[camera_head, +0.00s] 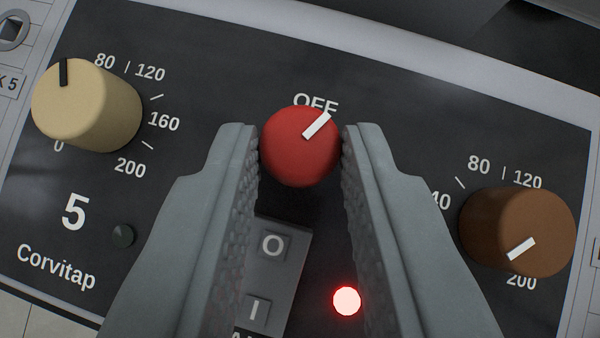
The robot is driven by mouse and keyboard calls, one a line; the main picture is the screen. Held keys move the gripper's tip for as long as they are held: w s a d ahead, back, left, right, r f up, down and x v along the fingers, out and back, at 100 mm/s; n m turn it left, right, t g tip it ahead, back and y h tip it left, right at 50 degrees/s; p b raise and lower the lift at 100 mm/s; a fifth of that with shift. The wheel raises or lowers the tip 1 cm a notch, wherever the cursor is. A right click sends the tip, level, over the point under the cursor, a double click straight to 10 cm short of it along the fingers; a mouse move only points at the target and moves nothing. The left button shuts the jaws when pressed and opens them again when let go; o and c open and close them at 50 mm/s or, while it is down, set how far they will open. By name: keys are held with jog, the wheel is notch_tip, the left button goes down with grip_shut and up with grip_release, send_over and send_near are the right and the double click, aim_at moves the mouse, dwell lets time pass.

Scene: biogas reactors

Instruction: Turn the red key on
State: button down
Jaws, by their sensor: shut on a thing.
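The red key (298,150) is a round red knob with a white mark on a black panel (400,100). It sits in the upper middle of the view, just below the printed word OFF. Its white mark points up and to the right. My gripper (300,145) has one finger on each side of the red key and is shut on it. The lower right of the label and the panel around the key are partly hidden by the key and fingers.
A beige knob (88,105) stands at the left and a brown knob (517,232) at the right, near my right finger. Between my fingers are a rocker switch (272,275) marked O and I and a lit red lamp (347,301). A dark lamp (122,236) is at lower left.

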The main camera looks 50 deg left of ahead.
jog(key=shift+s+a+m+t+h, duration=0.2)
jog(key=shift+m+t+h, duration=0.55)
jog(key=shift+m, duration=0.65)
jog(key=shift+s+a+m+t+h, duration=0.1)
jog(key=shift+a+m+t+h, duration=0.25)
jog(key=shift+m+h, duration=0.9)
jog(key=m+h, duration=0.1)
jog(key=m, duration=0.2)
jog(key=shift+a+t+h, duration=0.15)
jog(key=shift+t+h, duration=0.25)
jog(key=shift+a+m+h, duration=0.15)
jog(key=shift+m+h, duration=0.55)
jog(key=shift+m, duration=0.3)
jog(key=shift+a+m+h, duration=0.1)
jog(key=shift+m+h, duration=0.6)
jog(key=shift+m, duration=0.25)
jog(key=c, duration=2.2)
grip_release()
jog(key=c, duration=2.2)
grip_release()
jog(key=c, duration=1.2)
grip_release()
jog(key=shift+c, duration=0.2)
